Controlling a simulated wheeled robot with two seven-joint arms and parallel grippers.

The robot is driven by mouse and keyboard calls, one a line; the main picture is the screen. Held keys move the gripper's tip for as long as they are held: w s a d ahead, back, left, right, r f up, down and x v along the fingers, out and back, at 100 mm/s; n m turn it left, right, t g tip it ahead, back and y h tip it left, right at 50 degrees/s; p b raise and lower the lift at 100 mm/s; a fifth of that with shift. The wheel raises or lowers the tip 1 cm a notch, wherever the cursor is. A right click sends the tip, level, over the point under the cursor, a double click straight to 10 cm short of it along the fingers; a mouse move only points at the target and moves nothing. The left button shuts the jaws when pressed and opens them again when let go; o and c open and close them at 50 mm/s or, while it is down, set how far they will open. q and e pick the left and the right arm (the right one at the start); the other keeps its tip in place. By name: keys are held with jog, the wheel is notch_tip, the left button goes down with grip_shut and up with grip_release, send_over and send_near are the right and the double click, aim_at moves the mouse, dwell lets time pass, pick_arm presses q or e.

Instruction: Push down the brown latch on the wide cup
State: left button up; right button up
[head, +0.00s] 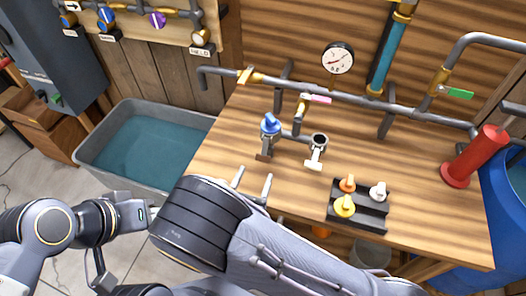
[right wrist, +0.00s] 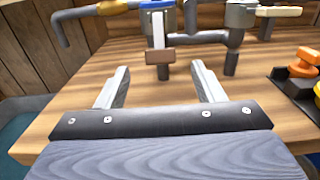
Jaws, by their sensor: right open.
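A cup-like fitting with a blue top (head: 270,122) stands on the wooden workbench, and a brown latch (head: 263,155) sticks out at its front. In the right wrist view the brown latch (right wrist: 160,55) is straight ahead, with the blue-topped fitting (right wrist: 158,12) above and behind it. My right gripper (head: 252,180) is open and empty, in front of the latch and apart from it. In the right wrist view its two fingers (right wrist: 160,86) are spread on either side of the latch's line. My left arm shows at the lower left; I cannot make out its gripper.
A second fitting (head: 319,141) with a cream latch (head: 313,166) stands just right. A black tray (head: 374,222) holds yellow, orange and white pieces. Grey pipes (head: 350,102) run behind. A grey water tub (head: 85,155) is at left. A red cylinder (head: 478,155) stands far right.

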aim_at(263, 159)
jog(key=p+x, duration=0.2)
jog(key=x, duration=0.6)
jog(key=shift+f, duration=0.1)
jog(key=c, duration=1)
jog(key=shift+f+b, duration=0.15)
jog(key=shift+b, duration=0.25)
jog(key=t+b, duration=0.1)
jog(key=b, duration=0.3)
jog(key=shift+w+d+f+t+h+b, duration=0.1)
jog(key=shift+w+f+t+h+b, duration=0.2)
jog(key=shift+f+t, duration=0.1)
jog(key=shift+r, duration=0.35)
